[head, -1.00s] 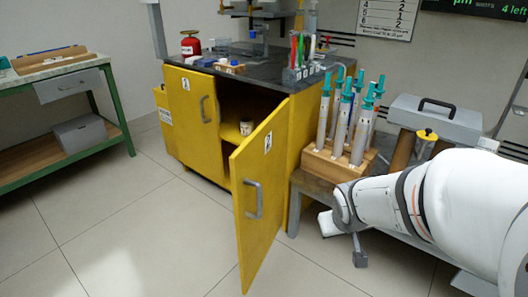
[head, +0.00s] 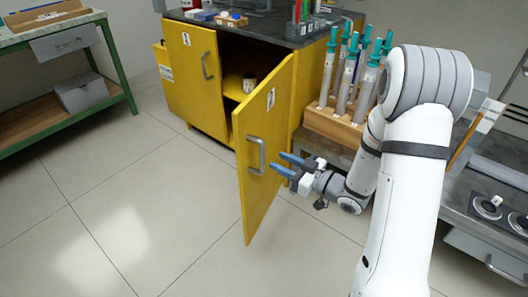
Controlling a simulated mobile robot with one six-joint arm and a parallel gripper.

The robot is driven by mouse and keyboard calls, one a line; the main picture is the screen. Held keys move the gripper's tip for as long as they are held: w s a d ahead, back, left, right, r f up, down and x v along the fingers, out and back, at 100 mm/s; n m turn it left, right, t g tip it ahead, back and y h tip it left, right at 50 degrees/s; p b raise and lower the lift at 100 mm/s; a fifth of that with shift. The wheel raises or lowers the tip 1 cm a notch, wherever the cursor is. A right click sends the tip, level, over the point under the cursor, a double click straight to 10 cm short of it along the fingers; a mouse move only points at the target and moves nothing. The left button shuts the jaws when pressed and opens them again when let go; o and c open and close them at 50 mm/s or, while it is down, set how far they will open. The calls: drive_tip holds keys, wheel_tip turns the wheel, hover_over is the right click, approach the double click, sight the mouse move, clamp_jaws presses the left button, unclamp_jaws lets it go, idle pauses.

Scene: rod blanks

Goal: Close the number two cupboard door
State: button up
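The number two cupboard door (head: 262,150) is yellow, carries a label with a 2 and stands wide open, swung out toward me. Its grey bar handle (head: 256,155) is on the face turned to my left. The yellow cupboard (head: 225,105) shows its dark inside behind the door, with a small white pot (head: 249,85) on a shelf. My gripper (head: 286,163) is just right of the door's lower half, its blue fingers spread apart with nothing seen between them. The fingertips lie close to the door in the picture; I cannot tell whether they touch it.
The number one door (head: 191,75) is shut at the left. A wooden rack (head: 333,125) of several teal-topped tubes stands on a low bench to the right, close to my arm. A green-framed table (head: 122,60) is at the far left. The floor (head: 120,200) in front is clear.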

sight(264, 154)
drive_tip(key=b+x, duration=0.2)
drive_tip(key=x, duration=0.5)
drive_tip(key=shift+w+a, duration=0.15)
drive_tip(key=shift+a, duration=0.1)
drive_tip(key=shift+c, duration=0.6)
clamp_jaws()
